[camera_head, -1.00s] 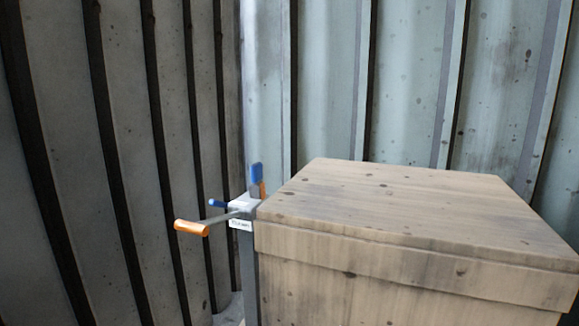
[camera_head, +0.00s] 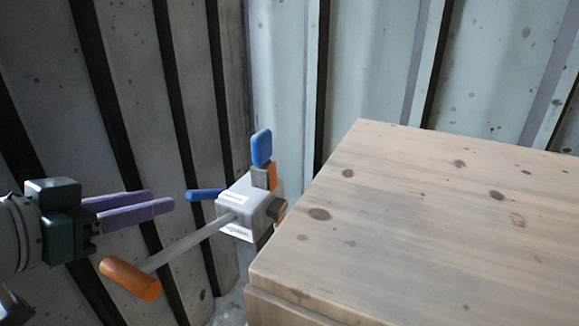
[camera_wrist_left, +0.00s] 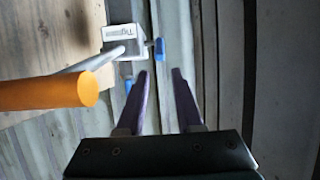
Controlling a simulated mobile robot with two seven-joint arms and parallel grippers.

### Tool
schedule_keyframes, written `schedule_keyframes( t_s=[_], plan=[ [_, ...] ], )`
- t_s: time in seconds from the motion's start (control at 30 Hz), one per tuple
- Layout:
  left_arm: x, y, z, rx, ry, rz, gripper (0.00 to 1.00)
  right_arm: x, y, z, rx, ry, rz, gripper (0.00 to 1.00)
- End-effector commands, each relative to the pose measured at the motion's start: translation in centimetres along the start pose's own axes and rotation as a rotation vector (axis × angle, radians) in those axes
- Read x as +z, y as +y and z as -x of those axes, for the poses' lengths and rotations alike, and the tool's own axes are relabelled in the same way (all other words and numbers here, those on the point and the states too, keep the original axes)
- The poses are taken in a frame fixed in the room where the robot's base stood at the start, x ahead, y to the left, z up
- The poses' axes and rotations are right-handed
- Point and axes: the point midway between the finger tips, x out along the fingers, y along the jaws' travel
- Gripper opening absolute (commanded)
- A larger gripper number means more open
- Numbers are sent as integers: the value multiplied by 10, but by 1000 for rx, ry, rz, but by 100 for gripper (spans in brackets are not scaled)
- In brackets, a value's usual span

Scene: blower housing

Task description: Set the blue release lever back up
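A grey-white box (camera_head: 243,205) with a label stands on a post beside the wooden crate. A blue lever (camera_head: 204,195) sticks out from its left side, nearly level, and a flat blue paddle (camera_head: 262,147) stands upright on top. I cannot tell for sure which is the release lever. A crank with an orange handle (camera_head: 130,278) reaches toward me. My left gripper (camera_head: 160,199) is open and empty, its purple fingers pointing at the blue lever, a short gap away. In the left wrist view the box (camera_wrist_left: 122,38) and a blue part (camera_wrist_left: 159,50) lie beyond the open fingertips. My right gripper is not seen.
The wooden crate (camera_head: 400,220) fills the right side, with a bare top. Ribbed metal walls (camera_head: 370,60) close in behind and to the left. The crank's orange handle (camera_wrist_left: 50,93) sits close left of my left gripper in the wrist view.

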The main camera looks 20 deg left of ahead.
Motion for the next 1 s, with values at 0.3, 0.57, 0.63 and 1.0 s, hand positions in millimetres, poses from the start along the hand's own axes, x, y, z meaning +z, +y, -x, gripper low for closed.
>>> schedule_keyframes(
  t_s=[0.3, 0.57, 0.63, 1.0],
  plan=[
    [3, -1, -45, -2, 10, 3, 35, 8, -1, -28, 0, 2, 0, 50],
    [2, -1, -85, -2, 7, 2, 35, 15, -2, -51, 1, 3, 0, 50],
    [2, -1, -92, -2, 6, 2, 35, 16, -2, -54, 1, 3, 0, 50],
    [-1, -1, -98, -1, 3, 0, 35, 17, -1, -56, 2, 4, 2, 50]
  ],
)
